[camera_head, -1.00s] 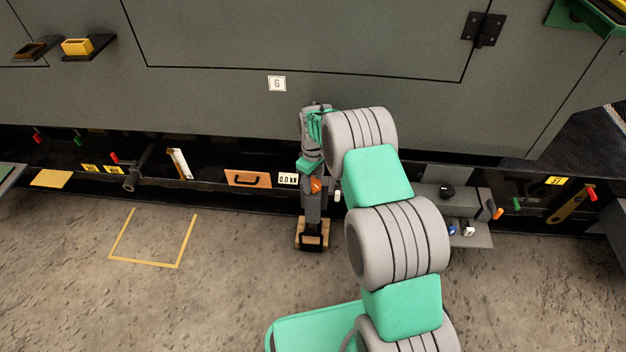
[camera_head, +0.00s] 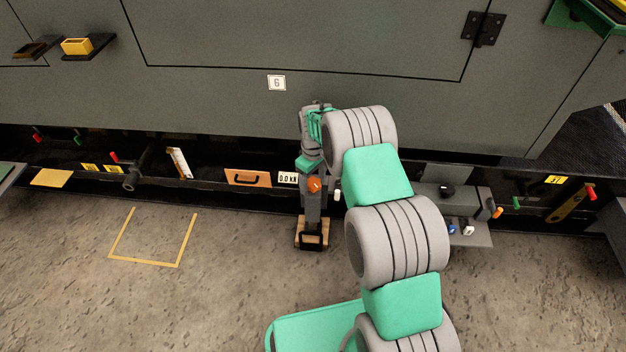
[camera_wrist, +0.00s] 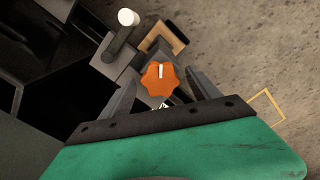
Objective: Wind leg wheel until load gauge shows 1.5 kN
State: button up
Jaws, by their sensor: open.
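The orange leg wheel (camera_head: 314,186) is on the upright grey leg (camera_head: 312,208) under the enclosure. In the wrist view the lobed wheel (camera_wrist: 159,80) has a white mark pointing to the top of the picture. My gripper (camera_wrist: 160,90) is open, with one finger on each side of the wheel; I cannot tell whether either touches it. In the head view my arm comes down over the leg and the fingers are hard to make out. The load gauge (camera_head: 288,178) left of the leg reads 0.0 kN.
The leg stands on a wooden block (camera_head: 299,243) on the floor. A white-tipped crank (camera_wrist: 128,17) is close beside the wheel. An orange drawer front with a black handle (camera_head: 247,178) is left of the gauge. The floor at left, around a yellow outline (camera_head: 145,263), is clear.

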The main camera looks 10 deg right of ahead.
notch_tip(320, 180, up, 8)
jog(key=p, duration=0.2)
jog(key=shift+f+p, duration=0.1)
jog(key=shift+p, duration=0.2)
notch_tip(320, 180, up, 19)
jog(key=m+p, duration=0.2)
jog(key=p, duration=0.7)
send_over(313, 183)
jog(key=s, duration=0.3)
jog(key=s+r+m+t+p, duration=0.1)
jog(key=s+r+p, duration=0.4)
jog(key=r, duration=0.4)
jog(key=s+r+m+p, duration=0.1)
jog(key=s+r+p, duration=0.35)
jog(key=r, duration=0.45)
jog(key=s+r+m+t+p, duration=0.1)
jog(key=s+r+p, duration=0.35)
jog(key=r, duration=0.35)
jog(key=s+r+m+t+p, duration=0.1)
jog(key=s+r+m+p, duration=0.1)
jog(key=s+r+p, duration=0.5)
jog(key=s, duration=0.4)
jog(key=shift+r+p, duration=0.35)
jog(key=shift+d, duration=0.1)
